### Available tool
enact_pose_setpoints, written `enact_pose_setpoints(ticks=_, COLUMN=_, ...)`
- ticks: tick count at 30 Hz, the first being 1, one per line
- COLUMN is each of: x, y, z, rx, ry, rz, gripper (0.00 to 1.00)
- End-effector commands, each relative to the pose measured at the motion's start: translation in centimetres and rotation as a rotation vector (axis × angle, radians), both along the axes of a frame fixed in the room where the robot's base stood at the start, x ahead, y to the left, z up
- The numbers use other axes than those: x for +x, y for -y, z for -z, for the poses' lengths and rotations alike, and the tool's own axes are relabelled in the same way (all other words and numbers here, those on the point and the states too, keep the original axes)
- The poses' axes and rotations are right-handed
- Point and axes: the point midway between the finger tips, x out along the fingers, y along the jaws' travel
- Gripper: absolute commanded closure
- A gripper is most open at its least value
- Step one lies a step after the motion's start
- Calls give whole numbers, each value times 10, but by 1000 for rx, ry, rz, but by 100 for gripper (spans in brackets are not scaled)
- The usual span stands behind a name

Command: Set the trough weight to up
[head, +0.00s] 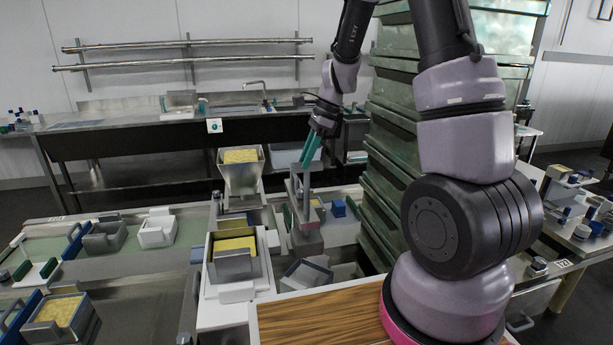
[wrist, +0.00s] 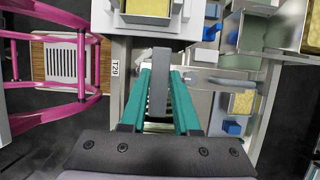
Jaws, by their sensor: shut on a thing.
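My gripper (head: 309,160) points down over the middle of the workbench, its teal fingers close together. In the wrist view the fingers (wrist: 158,80) lie on either side of a grey upright bar (wrist: 158,60) and are shut on it. The bar looks like the handle of the trough weight; in the head view a grey post (head: 305,190) stands under the fingertips, above a grey block (head: 306,241). The fingers hide part of the bar's top. I cannot tell whether the block rests on something or hangs clear.
A metal hopper with yellow contents (head: 240,172) stands left of the post. A metal box of yellow curd (head: 234,258) is nearer, on a white stand. An open grey bin (head: 306,275) lies in front. A stack of green trays (head: 395,150) rises close on the right. A blue block (head: 339,208) sits right.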

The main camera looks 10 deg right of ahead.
Motion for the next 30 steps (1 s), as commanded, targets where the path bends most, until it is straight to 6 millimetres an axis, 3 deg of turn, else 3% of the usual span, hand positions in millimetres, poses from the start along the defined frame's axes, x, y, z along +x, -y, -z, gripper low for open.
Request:
enact_pose_setpoints(ticks=10, x=2, y=0, z=-6, rx=2, ry=6, rz=4, gripper=100)
enact_pose_setpoints(ticks=11, x=2, y=0, z=-6, rx=2, ry=6, rz=4, gripper=59)
enact_pose_setpoints(ticks=12, x=2, y=0, z=-5, rx=1, ry=5, rz=3, gripper=44)
enact_pose_setpoints(ticks=13, x=2, y=0, z=-5, rx=1, ry=5, rz=3, gripper=40)
enact_pose_setpoints(ticks=23, x=1, y=1, z=-5, rx=0, ry=2, rz=2, gripper=40)
enact_pose_setpoints(ticks=30, x=2, y=14, z=-37, rx=1, ry=8, rz=2, gripper=40)
